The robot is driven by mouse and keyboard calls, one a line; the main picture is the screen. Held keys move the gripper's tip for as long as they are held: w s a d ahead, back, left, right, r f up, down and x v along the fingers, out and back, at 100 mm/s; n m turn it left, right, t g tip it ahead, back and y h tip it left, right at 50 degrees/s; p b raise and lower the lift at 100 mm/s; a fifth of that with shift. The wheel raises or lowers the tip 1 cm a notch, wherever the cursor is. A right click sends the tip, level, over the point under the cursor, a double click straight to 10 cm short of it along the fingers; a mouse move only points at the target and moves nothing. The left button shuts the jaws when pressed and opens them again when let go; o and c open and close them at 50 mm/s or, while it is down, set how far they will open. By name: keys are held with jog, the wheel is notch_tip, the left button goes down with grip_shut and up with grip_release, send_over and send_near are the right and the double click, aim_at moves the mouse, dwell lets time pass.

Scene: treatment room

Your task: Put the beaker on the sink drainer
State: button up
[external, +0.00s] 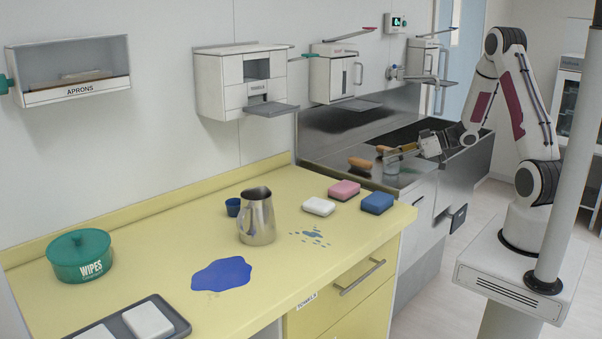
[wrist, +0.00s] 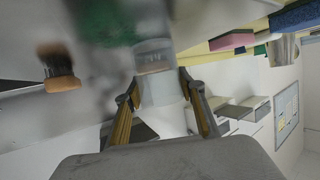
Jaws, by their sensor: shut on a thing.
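The clear beaker (wrist: 154,58) sits between the two fingers of my gripper (wrist: 160,86) in the wrist view, and both fingertips press against its sides. In the external view the beaker (external: 392,164) is a small, faint, see-through shape at the fingers of my gripper (external: 408,151). It is over or at the steel sink drainer (external: 335,152), near its front edge. I cannot tell whether its base touches the steel.
Wooden-handled brushes (external: 361,163) lie on the steel close to the beaker. The dark sink basin (external: 408,133) is behind. The yellow counter to the left holds a metal jug (external: 257,218), a pink sponge (external: 344,190) and a blue sponge (external: 377,203).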

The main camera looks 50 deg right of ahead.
jog(key=o, duration=1.2)
jog(key=shift+c, duration=0.2)
jog(key=shift+r, duration=0.15)
jog(key=v, duration=1.2)
